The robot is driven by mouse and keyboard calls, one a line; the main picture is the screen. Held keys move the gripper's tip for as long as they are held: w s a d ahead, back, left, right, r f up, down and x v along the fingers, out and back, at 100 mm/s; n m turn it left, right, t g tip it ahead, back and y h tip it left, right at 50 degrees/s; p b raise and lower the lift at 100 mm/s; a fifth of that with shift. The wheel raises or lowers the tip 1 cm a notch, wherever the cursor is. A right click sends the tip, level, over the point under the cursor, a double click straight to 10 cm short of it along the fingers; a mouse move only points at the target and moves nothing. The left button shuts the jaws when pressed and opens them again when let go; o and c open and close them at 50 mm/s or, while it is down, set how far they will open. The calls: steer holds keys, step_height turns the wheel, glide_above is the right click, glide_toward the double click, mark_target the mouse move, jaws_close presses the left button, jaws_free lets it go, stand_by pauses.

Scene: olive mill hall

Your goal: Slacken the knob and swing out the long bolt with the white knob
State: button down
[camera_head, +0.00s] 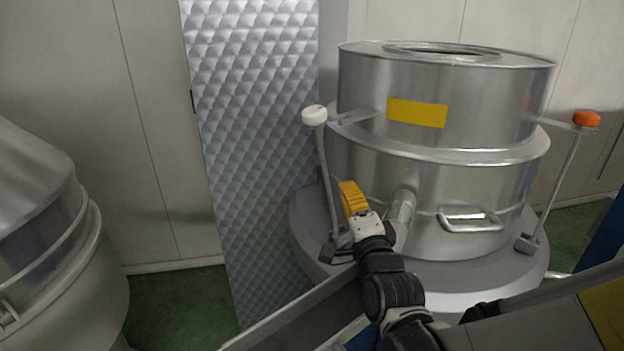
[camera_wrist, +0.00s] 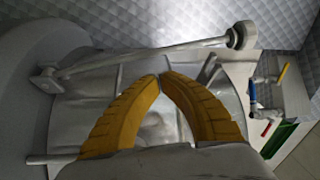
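The long bolt (camera_head: 324,165) with the white knob (camera_head: 315,115) stands at the left of the steel drum (camera_head: 435,185), leaning slightly. Its foot sits in a pivot low on the drum. Its top is beside the lid's bracket (camera_head: 352,117); I cannot tell whether it sits in the slot. In the wrist view the bolt (camera_wrist: 145,52) crosses above the fingers, with the knob (camera_wrist: 240,36) at the right and the bracket (camera_wrist: 209,71) below it. My gripper (camera_head: 346,184) has yellow fingers whose tips meet (camera_wrist: 160,76), with nothing visible between them. It is apart from the bolt, between it and the drum.
A second bolt (camera_head: 560,185) with an orange knob (camera_head: 587,118) stands at the drum's right. A handle (camera_head: 470,220) juts from the drum's front. A quilted metal panel (camera_head: 255,130) is behind at left. Another drum (camera_head: 50,230) stands at the far left.

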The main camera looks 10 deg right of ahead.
mark_target(328, 188)
steer(key=w, duration=0.7)
steer(key=shift+r, duration=0.35)
steer(key=shift+w, duration=0.1)
